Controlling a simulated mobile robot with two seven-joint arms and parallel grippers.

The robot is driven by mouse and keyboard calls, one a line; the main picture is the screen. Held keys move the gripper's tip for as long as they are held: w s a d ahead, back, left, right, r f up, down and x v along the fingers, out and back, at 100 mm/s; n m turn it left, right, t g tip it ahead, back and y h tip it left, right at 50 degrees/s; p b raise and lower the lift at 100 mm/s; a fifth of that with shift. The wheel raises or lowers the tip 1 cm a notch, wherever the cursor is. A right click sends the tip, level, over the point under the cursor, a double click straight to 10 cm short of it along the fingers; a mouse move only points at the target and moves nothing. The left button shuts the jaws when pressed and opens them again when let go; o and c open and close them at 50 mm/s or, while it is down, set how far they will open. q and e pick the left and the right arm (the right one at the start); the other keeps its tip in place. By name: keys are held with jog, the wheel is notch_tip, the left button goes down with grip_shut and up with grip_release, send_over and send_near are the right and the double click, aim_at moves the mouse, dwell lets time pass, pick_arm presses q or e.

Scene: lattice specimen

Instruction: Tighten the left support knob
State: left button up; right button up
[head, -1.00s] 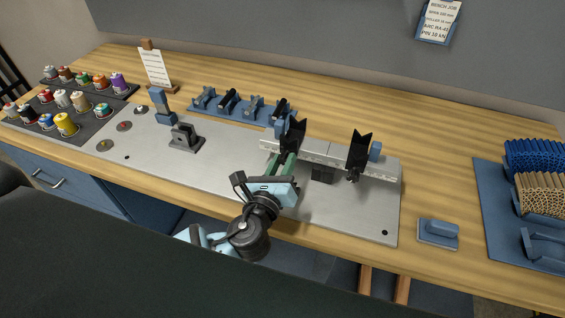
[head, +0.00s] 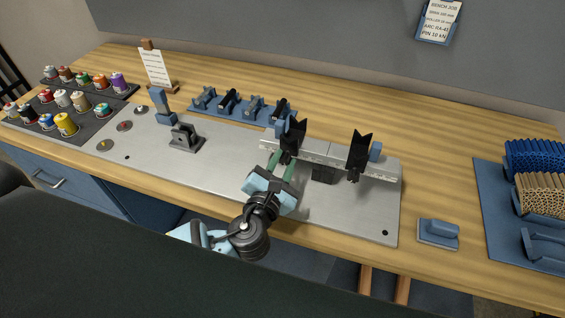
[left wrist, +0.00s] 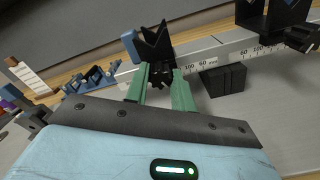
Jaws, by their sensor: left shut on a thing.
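The left support (head: 293,134), a black V-shaped holder with a blue part behind it, stands on a pale scaled rail (head: 328,158). It also shows in the left wrist view (left wrist: 155,44). My left gripper (head: 284,161) reaches it from the front, and its green fingers are shut on the dark knob (left wrist: 161,76) low on the support's front. The knob is mostly hidden between the fingers in the head view. The right support (head: 359,150), of the same shape, stands farther right on the rail, with its own knob (head: 353,177) free. My right gripper is not in view.
The rail stands on a grey plate (head: 350,216). A blue rack (head: 242,108) with several holders lies behind it. A grey bracket (head: 186,139) stands to the left, and a small blue block (head: 439,232) to the right. The plate's front right is clear.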

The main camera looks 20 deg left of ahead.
pick_arm(q)
jog(key=m, duration=0.4)
jog(key=shift+m, duration=0.3)
jog(key=m, duration=0.4)
jog(key=shift+m, duration=0.3)
jog(key=o, duration=1)
jog(key=shift+s+a, duration=0.1)
jog(key=shift+s, duration=3.8)
